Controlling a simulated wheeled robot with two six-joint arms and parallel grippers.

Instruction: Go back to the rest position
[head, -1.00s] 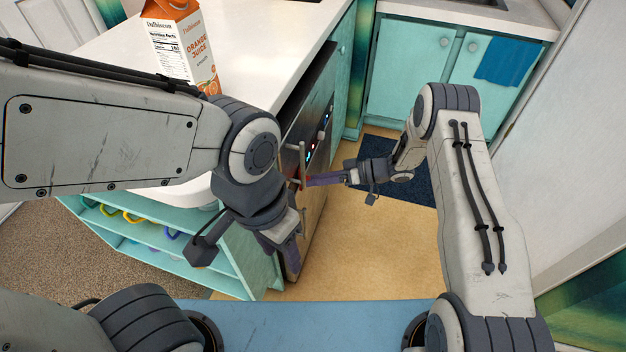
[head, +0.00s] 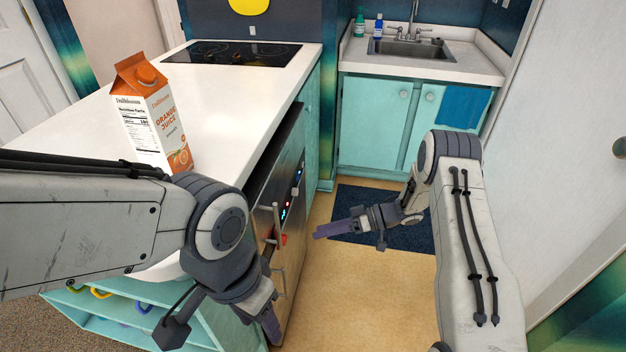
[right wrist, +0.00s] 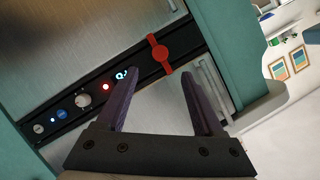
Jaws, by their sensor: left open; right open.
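My left gripper (head: 268,318) hangs low in front of the counter's open shelf side, pointing down, beside the appliance front. It holds nothing that I can see. My right gripper (head: 330,229) points left over the floor, apart from the appliance. In the right wrist view the right gripper (right wrist: 157,88) has its two purple fingers spread with nothing between them.
An orange juice carton (head: 152,115) stands upright on the white counter (head: 235,85). The appliance (head: 285,190) has a handle on its front. A sink (head: 410,48) is at the back. A dark mat (head: 400,237) lies on the floor. A white wall closes the right side.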

